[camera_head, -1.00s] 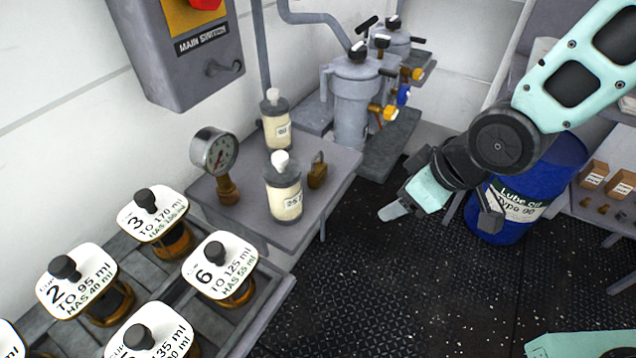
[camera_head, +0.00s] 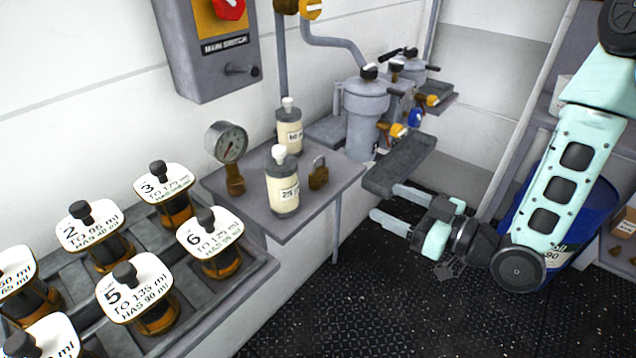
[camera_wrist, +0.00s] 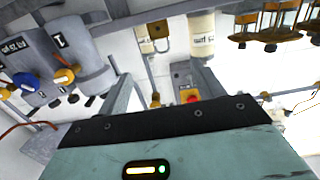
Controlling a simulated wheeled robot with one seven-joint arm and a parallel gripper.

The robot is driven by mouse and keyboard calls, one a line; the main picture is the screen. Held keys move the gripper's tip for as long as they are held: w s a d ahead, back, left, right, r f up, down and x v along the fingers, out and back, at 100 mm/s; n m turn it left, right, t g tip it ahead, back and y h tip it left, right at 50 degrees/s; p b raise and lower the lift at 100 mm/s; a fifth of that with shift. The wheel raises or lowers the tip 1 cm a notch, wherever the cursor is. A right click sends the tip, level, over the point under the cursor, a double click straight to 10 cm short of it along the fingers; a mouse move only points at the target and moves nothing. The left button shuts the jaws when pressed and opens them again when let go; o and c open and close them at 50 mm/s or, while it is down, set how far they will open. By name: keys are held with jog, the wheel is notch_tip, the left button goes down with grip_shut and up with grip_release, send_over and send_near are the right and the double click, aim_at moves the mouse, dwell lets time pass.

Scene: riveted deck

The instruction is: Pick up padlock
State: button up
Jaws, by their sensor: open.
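The padlock (camera_head: 318,174) is a small brown-brass lock standing on the grey shelf (camera_head: 335,188), right of the bottle labelled 25 (camera_head: 283,186). In the wrist view the padlock (camera_wrist: 158,30) shows near the top, beside a cream bottle (camera_wrist: 201,36). My gripper (camera_head: 384,204) is open and empty. In the head view it is right of the shelf, with its two fingers pointing left toward the shelf's right end, apart from the padlock.
A pressure gauge (camera_head: 229,146) and a second bottle (camera_head: 289,128) stand on the same shelf. Labelled cups (camera_head: 209,244) sit in a rack at lower left. Grey filter housings (camera_head: 366,112) stand behind. A blue drum (camera_head: 585,195) is at right. The dark floor in front is clear.

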jog(key=a+b, duration=0.1)
jog(key=b, duration=0.1)
jog(key=p, duration=0.2)
send_near(323, 175)
jog(key=x, duration=0.4)
jog(key=shift+p+x, duration=0.8)
jog(key=shift+x, duration=1.95)
jog(key=c, duration=1.1)
